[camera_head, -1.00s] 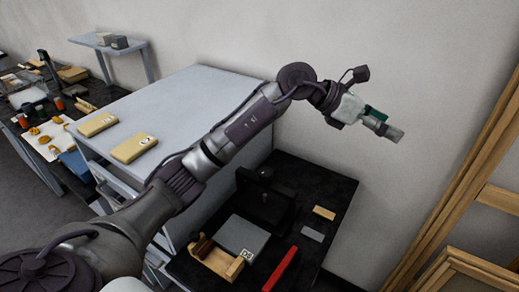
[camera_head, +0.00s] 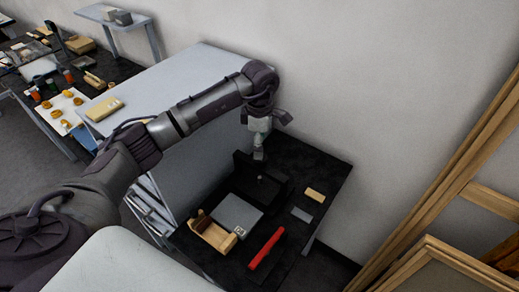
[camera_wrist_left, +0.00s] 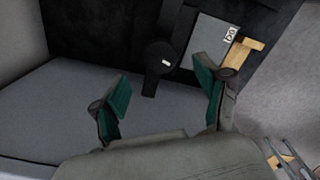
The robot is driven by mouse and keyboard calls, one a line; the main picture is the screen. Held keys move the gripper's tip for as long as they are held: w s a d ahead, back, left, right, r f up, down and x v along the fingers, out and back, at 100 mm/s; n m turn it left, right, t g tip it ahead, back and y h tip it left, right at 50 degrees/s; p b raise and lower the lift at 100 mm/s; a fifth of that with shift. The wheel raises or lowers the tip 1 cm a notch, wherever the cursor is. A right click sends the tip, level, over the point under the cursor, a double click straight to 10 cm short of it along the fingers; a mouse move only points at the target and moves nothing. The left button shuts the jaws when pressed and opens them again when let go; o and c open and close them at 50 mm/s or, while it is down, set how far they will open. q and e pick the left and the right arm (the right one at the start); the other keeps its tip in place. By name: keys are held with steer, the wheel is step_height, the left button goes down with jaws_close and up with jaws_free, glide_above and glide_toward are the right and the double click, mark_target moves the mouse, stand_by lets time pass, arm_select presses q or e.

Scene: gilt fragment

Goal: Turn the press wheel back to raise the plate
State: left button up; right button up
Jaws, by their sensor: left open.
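The black press (camera_head: 277,192) stands on the dark bench beside the tall grey cabinet. Its round black wheel or knob with a small white mark shows in the left wrist view (camera_wrist_left: 160,58), beyond and between my fingertips. My left gripper (camera_head: 259,155) points down above the press in the head view. It is open and empty, with green finger pads apart in the left wrist view (camera_wrist_left: 162,92), and does not touch the wheel there. A grey slab with a white label (camera_head: 236,212) lies in front of the press. I cannot tell the press plate apart clearly. My right gripper is not in view.
A wooden holder (camera_head: 212,234), a red bar (camera_head: 266,249), a grey block (camera_head: 301,214) and a tan block (camera_head: 314,195) lie on the dark bench (camera_head: 325,172). The grey cabinet (camera_head: 205,70) stands close on the left. Wooden frames (camera_head: 440,170) lean at the right.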

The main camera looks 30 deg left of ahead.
mark_target(260, 161)
arm_select(q)
step_height(260, 161, down, 4)
steer(key=shift+d+p, duration=0.1)
steer(key=shift+p, duration=0.55)
steer(key=shift+f, duration=0.65)
steer(key=c, duration=1.2)
steer(key=shift+o, duration=0.2)
